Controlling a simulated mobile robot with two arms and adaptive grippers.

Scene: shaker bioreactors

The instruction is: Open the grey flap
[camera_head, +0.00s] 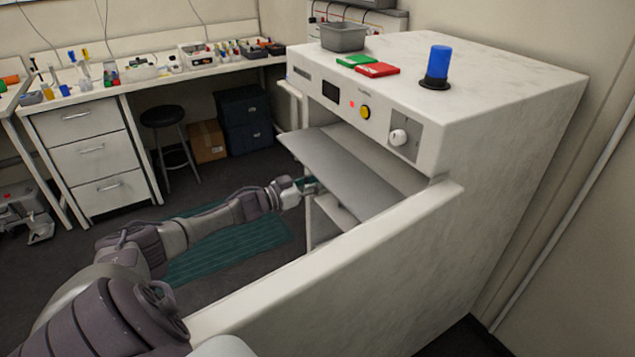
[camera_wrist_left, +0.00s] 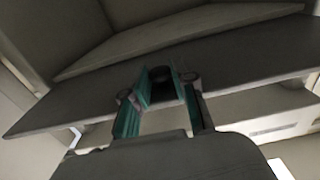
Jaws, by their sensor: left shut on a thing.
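The grey flap (camera_head: 345,165) is a flat panel at the front opening of the white shaker cabinet (camera_head: 520,150), below its control panel. It sticks out of the opening at a slant, with a dark gap above it. My left gripper (camera_head: 309,185) is at the flap's outer edge and is shut on it. In the left wrist view the flap (camera_wrist_left: 245,68) spans the picture, and the teal fingers of my left gripper (camera_wrist_left: 162,88) close around a dark part at its edge. The exact contact is hard to see. My right gripper is not in view.
A white wall or open door (camera_head: 330,270) runs along the near side of the opening, close to my left arm. A grey bin (camera_head: 343,36), green and red boxes and a blue lamp (camera_head: 440,65) stand on top. The floor left of the cabinet is mostly clear.

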